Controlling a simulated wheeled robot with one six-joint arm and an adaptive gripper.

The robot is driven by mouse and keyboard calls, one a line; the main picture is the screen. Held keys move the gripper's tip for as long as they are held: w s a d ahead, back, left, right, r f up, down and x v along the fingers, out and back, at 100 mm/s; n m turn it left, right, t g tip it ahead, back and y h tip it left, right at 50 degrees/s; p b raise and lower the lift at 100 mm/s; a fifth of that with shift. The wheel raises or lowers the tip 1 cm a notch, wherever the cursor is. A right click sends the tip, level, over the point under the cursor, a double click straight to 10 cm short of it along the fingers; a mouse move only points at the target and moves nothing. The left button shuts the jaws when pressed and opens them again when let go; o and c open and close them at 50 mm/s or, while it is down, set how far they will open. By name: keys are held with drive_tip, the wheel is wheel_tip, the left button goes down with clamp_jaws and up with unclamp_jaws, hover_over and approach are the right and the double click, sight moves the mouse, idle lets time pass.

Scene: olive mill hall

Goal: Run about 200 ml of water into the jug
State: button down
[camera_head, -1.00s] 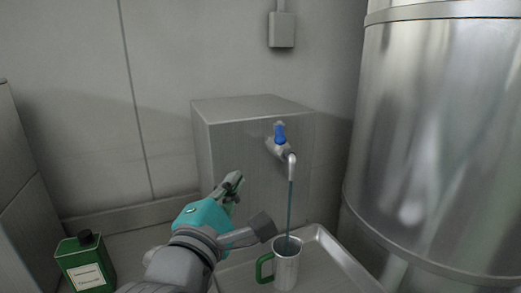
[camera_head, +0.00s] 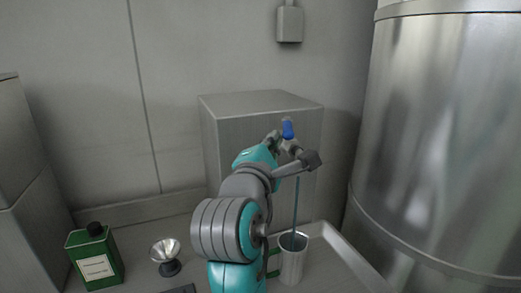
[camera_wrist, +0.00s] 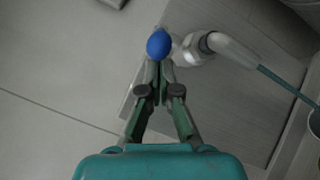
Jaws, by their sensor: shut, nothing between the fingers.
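The tap has a blue lever (camera_head: 288,129), pointing up in the head view, and sits on the front of a grey metal box (camera_head: 225,140). A thin stream of water (camera_head: 296,205) runs from it down into the jug. The jug (camera_head: 291,265) is a metal cup with a green handle, standing upright below the spout; its water level cannot be seen. My gripper (camera_wrist: 156,70) is shut and empty, its fingertips close by the blue lever (camera_wrist: 159,44). I cannot tell whether they touch it. My arm hides part of the spout and the jug's handle.
The jug stands in a shallow metal tray (camera_head: 349,253). A large steel tank (camera_head: 440,140) fills the right. A green labelled canister (camera_head: 95,258) and a small metal funnel-shaped cup (camera_head: 166,250) stand at the left. A grey box (camera_head: 288,24) hangs on the wall.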

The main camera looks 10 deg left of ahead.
drive_tip(key=shift+d+r, duration=0.1)
drive_tip(key=shift+d, duration=0.2)
drive_tip(key=shift+d+n+y, duration=0.6)
drive_tip(key=shift+n+y, duration=0.05)
drive_tip(key=shift+y, duration=0.5)
drive_tip(key=shift+d+n+y, duration=0.55)
drive_tip(key=shift+n+y, duration=0.1)
drive_tip(key=shift+y, duration=0.5)
drive_tip(key=shift+w+d, duration=0.15)
drive_tip(key=shift+d, duration=0.7)
